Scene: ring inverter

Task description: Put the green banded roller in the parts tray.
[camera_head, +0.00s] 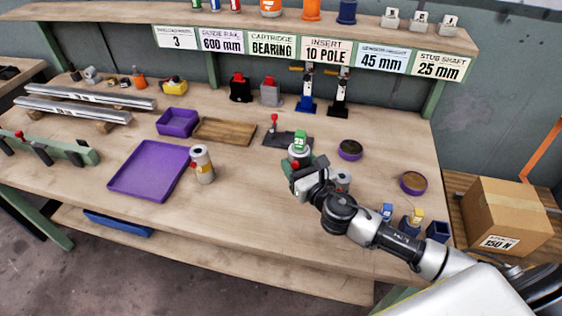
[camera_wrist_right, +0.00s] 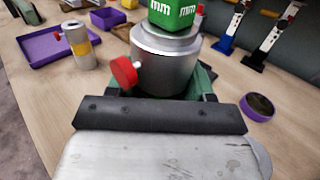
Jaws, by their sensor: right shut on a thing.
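My right gripper (camera_head: 299,158) is shut on a silver cylinder (camera_wrist_right: 165,62) with a green "mm" block on top and a red knob at its side. The block also shows in the head view (camera_head: 300,139). Whether the cylinder is clear of the bench, I cannot tell. A grey roller (camera_head: 342,179) stands just right of my gripper, partly hidden by it; its band colour is unclear. Another grey roller (camera_head: 202,165), with a yellow-orange band, stands right of the flat purple tray (camera_head: 150,172), which looks empty. My left gripper is not in view.
A small purple bin (camera_head: 178,122) and a brown board (camera_head: 224,131) lie behind the tray. A dark plate with a red-knobbed lever (camera_head: 274,127) lies behind my gripper. Round purple dishes (camera_head: 350,150) and small blue holders (camera_head: 437,232) are at right. The front middle is clear.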

